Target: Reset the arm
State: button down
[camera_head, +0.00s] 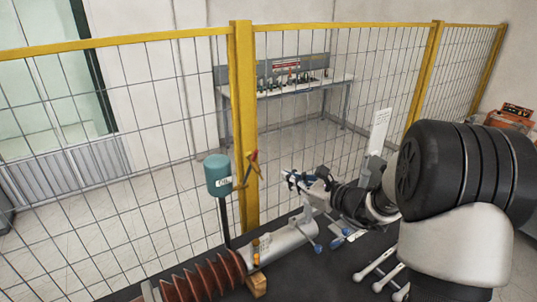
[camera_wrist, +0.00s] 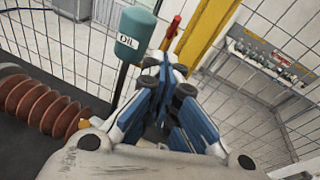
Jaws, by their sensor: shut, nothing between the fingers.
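My gripper (camera_head: 292,180) is at the left end of my arm in the head view, above the grey cylinder of the bushing transformer (camera_head: 285,243). In the wrist view my gripper (camera_wrist: 172,68) has its blue-and-grey fingers drawn together at the tips, with nothing held between them. The teal oil container (camera_head: 219,175) stands on a dark post to the left of my gripper, apart from it. The oil container also shows in the wrist view (camera_wrist: 135,33), left of the fingertips. Brown ribbed insulators (camera_head: 205,277) lie at the lower left of the cylinder.
A yellow-framed mesh fence (camera_head: 243,120) runs close behind the transformer. A red-handled part (camera_head: 250,165) is between the oil container and my gripper. A workbench (camera_head: 290,88) with small items stands beyond the fence. An orange case (camera_head: 512,117) is at the far right.

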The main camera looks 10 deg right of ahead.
jog(key=s+a+f+n+g+b, duration=0.3)
jog(key=s+a+n+g+b, duration=0.15)
jog(key=s+a+n, duration=0.5)
jog(key=s+a+f+n+g+b, duration=0.4)
jog(key=s+a+n+b, duration=0.15)
jog(key=s, duration=0.65)
jog(key=s+d+f+n+h+b, duration=0.4)
jog(key=s+d+f+n+b, duration=0.1)
jog(key=s, duration=0.3)
jog(key=s+d+f+n+h+b, duration=0.4)
jog(key=s+d+f+n+b, duration=0.2)
jog(key=s+f+n, duration=0.1)
jog(key=shift+s+n+h, duration=0.3)
jog(key=shift+s, duration=0.35)
